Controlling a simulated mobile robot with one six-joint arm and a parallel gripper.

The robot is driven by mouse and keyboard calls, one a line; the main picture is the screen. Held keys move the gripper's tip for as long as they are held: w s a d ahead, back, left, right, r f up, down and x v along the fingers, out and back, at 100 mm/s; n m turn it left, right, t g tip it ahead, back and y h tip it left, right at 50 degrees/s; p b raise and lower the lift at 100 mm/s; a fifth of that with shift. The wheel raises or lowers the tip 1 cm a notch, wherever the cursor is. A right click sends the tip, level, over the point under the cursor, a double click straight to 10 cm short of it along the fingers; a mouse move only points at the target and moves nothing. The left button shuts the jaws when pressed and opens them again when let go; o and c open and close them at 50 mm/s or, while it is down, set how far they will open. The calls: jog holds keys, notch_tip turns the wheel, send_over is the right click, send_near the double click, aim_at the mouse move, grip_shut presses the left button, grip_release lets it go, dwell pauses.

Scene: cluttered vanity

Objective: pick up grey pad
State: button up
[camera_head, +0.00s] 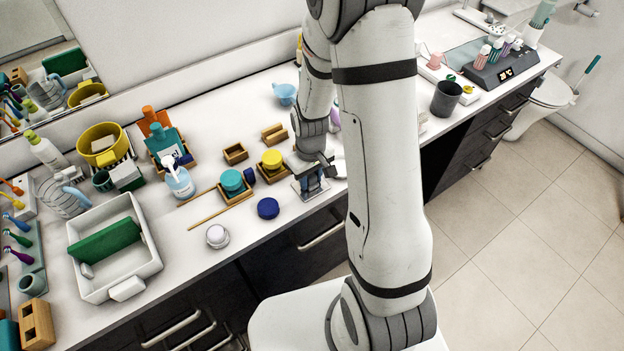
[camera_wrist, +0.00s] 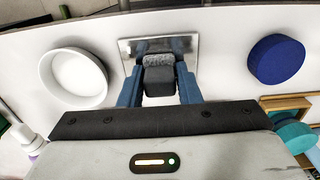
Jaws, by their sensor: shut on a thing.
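The grey pad (camera_wrist: 158,77) is a small dark block with a lighter, speckled far end, seen in the wrist view. My gripper (camera_wrist: 158,86) has its two blue fingers on either side of the pad and is shut on it. A shiny metal plate (camera_wrist: 128,49) lies below and behind the pad; whether the pad touches it I cannot tell. In the head view my gripper (camera_head: 312,174) is low over the metal plate (camera_head: 311,190) near the counter's front edge, and the pad is too hidden to make out.
A white round dish (camera_wrist: 75,79) is left of the fingers and a dark blue round lid (camera_wrist: 275,60) is right. A teal jar (camera_head: 232,181) in a wooden tray and a yellow jar (camera_head: 271,160) stand close by. The counter's front edge is near.

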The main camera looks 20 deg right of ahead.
aim_at(311, 175)
jog(key=shift+c, duration=0.9)
notch_tip(311, 175, up, 10)
jog(key=shift+b, duration=0.5)
